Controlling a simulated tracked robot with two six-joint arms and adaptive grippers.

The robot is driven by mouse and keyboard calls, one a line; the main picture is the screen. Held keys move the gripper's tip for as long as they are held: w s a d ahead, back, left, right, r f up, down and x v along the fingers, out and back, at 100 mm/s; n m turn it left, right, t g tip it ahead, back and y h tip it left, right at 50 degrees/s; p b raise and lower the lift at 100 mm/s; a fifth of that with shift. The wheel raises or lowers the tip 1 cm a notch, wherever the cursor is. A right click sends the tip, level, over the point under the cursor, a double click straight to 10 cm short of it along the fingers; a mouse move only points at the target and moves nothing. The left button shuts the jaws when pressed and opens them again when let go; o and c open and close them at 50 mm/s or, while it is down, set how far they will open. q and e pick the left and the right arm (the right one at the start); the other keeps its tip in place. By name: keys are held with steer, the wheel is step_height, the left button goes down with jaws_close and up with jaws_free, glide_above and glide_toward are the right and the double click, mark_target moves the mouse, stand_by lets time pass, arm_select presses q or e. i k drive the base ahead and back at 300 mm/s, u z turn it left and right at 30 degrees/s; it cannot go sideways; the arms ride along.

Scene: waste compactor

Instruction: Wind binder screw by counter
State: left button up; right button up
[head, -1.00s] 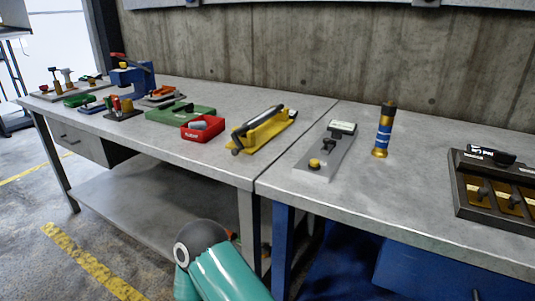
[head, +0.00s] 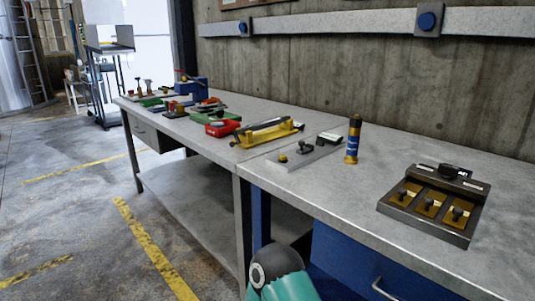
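A grey metal plate (head: 298,160) lies on the near bench, close to the seam between the benches. It carries a brass knob (head: 283,158), a black knob (head: 305,148) and a small black box with a light face (head: 329,138). This box may be the counter; I cannot read it. A yellow device with a dark bar (head: 265,134) lies to the left of the plate. I cannot tell which part is the binder screw. Neither gripper is in view; only a teal link of my own arm shows at the bottom.
A blue and brass cylinder (head: 353,140) stands upright right of the plate. A dark tray with three brass plates (head: 408,208) sits farther right. A red box (head: 222,128), a blue vise (head: 194,92) and other tools line the far bench. The near bench's front strip is clear.

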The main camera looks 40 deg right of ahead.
mark_target(255, 126)
steer(key=z, duration=0.05)
steer(key=k, duration=1.15)
steer(key=z, duration=0.5)
steer(key=i, duration=1)
steer(key=u, duration=0.1)
